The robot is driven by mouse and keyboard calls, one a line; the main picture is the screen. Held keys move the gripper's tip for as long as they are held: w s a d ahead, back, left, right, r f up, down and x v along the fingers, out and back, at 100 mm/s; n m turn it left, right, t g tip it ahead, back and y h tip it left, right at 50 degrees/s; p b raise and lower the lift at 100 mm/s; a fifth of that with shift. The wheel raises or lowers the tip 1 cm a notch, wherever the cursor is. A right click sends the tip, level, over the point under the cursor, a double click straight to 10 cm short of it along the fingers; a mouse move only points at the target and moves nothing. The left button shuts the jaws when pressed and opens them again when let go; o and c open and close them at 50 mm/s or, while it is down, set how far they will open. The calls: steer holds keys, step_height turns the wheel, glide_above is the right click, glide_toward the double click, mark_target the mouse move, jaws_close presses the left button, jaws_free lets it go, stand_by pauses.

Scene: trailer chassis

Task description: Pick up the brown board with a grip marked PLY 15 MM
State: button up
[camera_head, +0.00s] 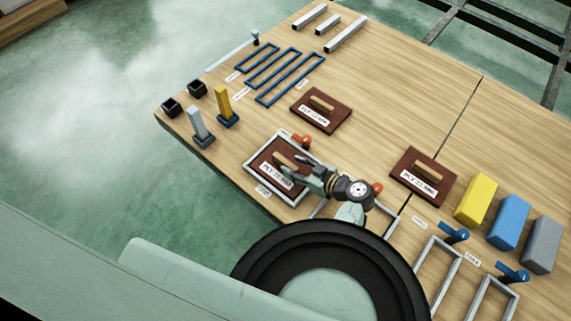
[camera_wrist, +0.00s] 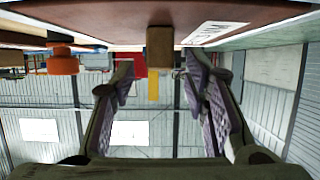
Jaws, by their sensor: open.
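A brown board (camera_head: 266,157) with a light wooden grip lies inside a grey rectangular frame (camera_head: 258,150) on the table. Its white label starts with PLY; the number is too small to read surely. My gripper (camera_head: 288,166) is at this board's grip and partly hides it. In the wrist view my open fingers (camera_wrist: 160,80) stand left and right of the wooden grip (camera_wrist: 160,46), with gaps on both sides. The board (camera_wrist: 130,15) spans the top there. Two more brown boards with grips lie behind (camera_head: 338,117) and to the right (camera_head: 412,160).
An orange knob (camera_head: 301,141) stands by the frame's far corner; it also shows in the wrist view (camera_wrist: 62,62). Yellow, blue and grey blocks (camera_head: 508,222) stand at the right. Blue frames (camera_head: 290,80) and posts (camera_head: 226,105) occupy the left. Bare table lies between the boards.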

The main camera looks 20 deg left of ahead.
mark_target(285, 165)
steer(key=shift+x, duration=1.2)
steer(key=shift+c, duration=0.6)
jaws_close()
